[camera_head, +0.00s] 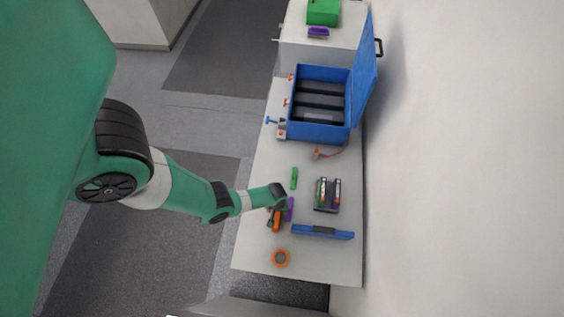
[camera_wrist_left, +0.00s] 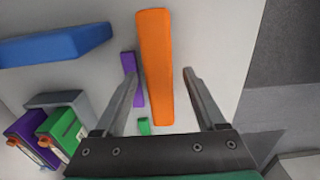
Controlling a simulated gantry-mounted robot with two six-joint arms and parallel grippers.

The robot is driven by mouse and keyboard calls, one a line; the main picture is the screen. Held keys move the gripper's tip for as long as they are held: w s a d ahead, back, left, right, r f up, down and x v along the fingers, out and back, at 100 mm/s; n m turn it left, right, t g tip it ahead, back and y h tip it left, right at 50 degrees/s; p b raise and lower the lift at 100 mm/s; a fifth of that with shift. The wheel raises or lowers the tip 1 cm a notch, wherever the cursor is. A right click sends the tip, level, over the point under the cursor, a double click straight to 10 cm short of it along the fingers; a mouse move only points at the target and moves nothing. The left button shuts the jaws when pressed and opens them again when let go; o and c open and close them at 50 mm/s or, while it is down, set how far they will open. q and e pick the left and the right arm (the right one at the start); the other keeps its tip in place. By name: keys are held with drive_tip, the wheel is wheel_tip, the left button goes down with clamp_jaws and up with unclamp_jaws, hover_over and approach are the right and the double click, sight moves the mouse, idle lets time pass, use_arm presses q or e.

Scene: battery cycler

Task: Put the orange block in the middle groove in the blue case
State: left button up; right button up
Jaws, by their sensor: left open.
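The orange block (camera_wrist_left: 156,65) is a long bar lying on the white table, and in the wrist view it runs between the fingers of my open left gripper (camera_wrist_left: 165,88). In the head view the orange block (camera_head: 277,222) shows just below my left gripper (camera_head: 272,212), partly covered by it. The fingers are on either side of the block, and I see no contact. The blue case (camera_head: 318,132) stands open farther up the table, with its lid raised on the right. Its inside has several dark grooves (camera_head: 320,101). My right gripper is not in view.
A purple bar (camera_wrist_left: 131,78) lies close beside the orange block. A green bar (camera_head: 294,178), a dark holder with battery-like blocks (camera_head: 328,208), a blue bar (camera_head: 323,232) and an orange ring (camera_head: 281,258) lie around. A red-tipped cable (camera_head: 318,154) lies before the case.

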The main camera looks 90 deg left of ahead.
use_arm(q)
drive_tip(key=shift+r, duration=0.1)
clamp_jaws()
idle(0.3)
